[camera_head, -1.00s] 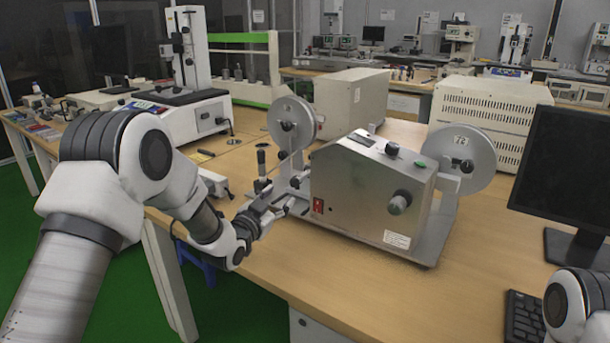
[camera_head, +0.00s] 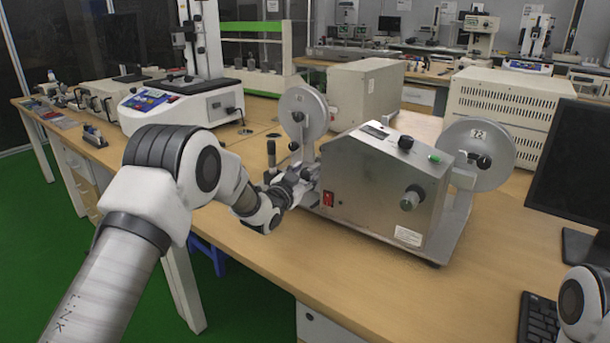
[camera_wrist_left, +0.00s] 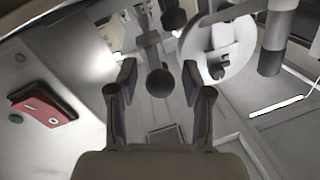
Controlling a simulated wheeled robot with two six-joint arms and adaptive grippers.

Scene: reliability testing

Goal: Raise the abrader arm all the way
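The abrader is a brushed-metal box (camera_head: 380,180) on the bench, with a grey disc at each end. My left gripper (camera_head: 303,178) is at its left side, near the left disc (camera_head: 303,113). In the left wrist view my left gripper (camera_wrist_left: 158,82) has its fingers apart. A dark round knob (camera_wrist_left: 160,83) on a grey bar, apparently the abrader arm, shows between and beyond the fingertips. Contact cannot be told. A black-topped post (camera_head: 271,150) stands just left of the gripper. My right gripper is out of view.
A red switch (camera_head: 328,198) is on the abrader's front, close to my left gripper; it also shows in the left wrist view (camera_wrist_left: 45,103). A monitor (camera_head: 570,165) and keyboard (camera_head: 538,318) are at the right. The wooden bench (camera_head: 330,255) is bare in front.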

